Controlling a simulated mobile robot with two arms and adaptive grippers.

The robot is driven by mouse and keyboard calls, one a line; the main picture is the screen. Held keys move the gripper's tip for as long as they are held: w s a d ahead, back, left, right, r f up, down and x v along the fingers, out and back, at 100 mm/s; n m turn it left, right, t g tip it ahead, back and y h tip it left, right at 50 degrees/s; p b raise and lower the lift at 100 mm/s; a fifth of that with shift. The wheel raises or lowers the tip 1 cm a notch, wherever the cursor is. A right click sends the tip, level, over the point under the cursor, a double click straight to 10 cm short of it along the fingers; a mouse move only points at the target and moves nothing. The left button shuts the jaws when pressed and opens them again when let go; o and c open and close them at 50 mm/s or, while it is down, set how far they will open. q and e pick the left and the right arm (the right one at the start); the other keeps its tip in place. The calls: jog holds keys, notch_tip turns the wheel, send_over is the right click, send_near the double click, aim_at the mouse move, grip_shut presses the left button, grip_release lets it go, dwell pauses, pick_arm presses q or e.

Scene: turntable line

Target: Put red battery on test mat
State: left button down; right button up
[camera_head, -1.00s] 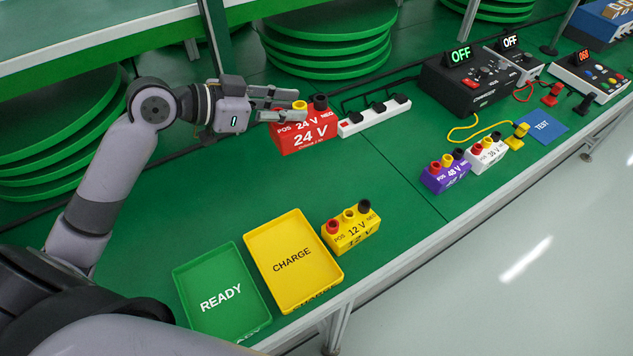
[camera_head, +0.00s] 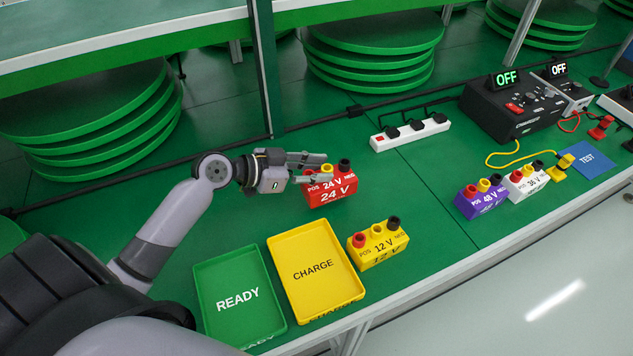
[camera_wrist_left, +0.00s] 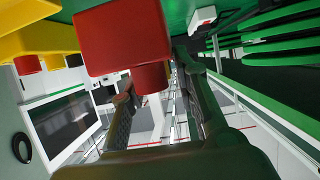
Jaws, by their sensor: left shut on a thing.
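The red 24 V battery (camera_head: 331,193) is near the middle of the head view, upright, its label facing me. My left gripper (camera_head: 322,168) is shut on the battery's upper part, among its terminals; the exact grip spot is hard to make out. In the left wrist view the red battery (camera_wrist_left: 125,38) fills the upper middle, with a red terminal (camera_wrist_left: 150,78) between the fingers (camera_wrist_left: 157,95). I cannot tell whether its base touches the table. My right gripper is not in view.
A yellow 12 V battery (camera_head: 379,245), the yellow CHARGE tray (camera_head: 354,289) and the green READY tray (camera_head: 207,300) are in front. A white power strip (camera_head: 410,133) lies behind. Purple (camera_head: 482,200) and white (camera_head: 528,181) batteries and a yellow clamp (camera_head: 561,168) stand beside the mat.

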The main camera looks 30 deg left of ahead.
pick_arm(q)
jog(key=shift+f, duration=2.05)
jog(key=c, duration=1.7)
grip_release()
jog(key=shift+f+b, duration=0.25)
jog(key=shift+b, duration=0.05)
jog(key=o, duration=0.5)
jog(key=shift+c, duration=0.2)
jog(key=shift+r, duration=0.1)
